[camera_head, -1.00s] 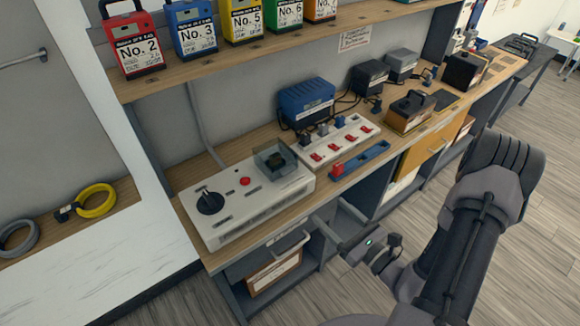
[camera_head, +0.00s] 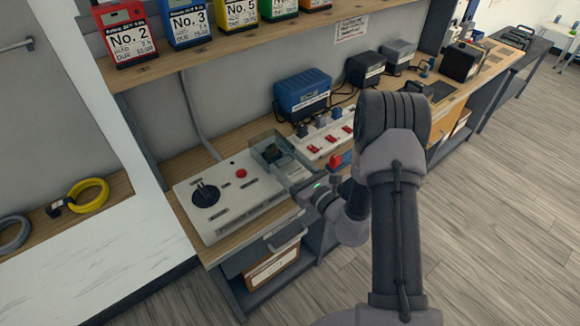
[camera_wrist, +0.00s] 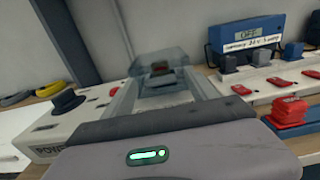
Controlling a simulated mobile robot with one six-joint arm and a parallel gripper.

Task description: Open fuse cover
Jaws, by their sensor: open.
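The fuse cover (camera_head: 266,143) is a clear smoky box at the right end of the white control panel (camera_head: 215,225). A dark fuse block (camera_head: 272,153) shows through it. In the wrist view the cover (camera_wrist: 172,55) stands straight ahead, with a brown block inside. My gripper (camera_head: 290,174) is open at the front right of the cover, close to it. In the wrist view its fingers (camera_wrist: 160,90) reach toward the cover with nothing held between them. Whether a fingertip touches the cover, I cannot tell. My arm hides part of the bench on the right.
The panel carries a black rotary knob (camera_head: 205,194) and a red button (camera_head: 241,173). A white strip with red switches (camera_head: 330,140) and a blue charger (camera_head: 302,95) stand to the right and behind. A shelf of numbered packs (camera_head: 184,50) hangs above.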

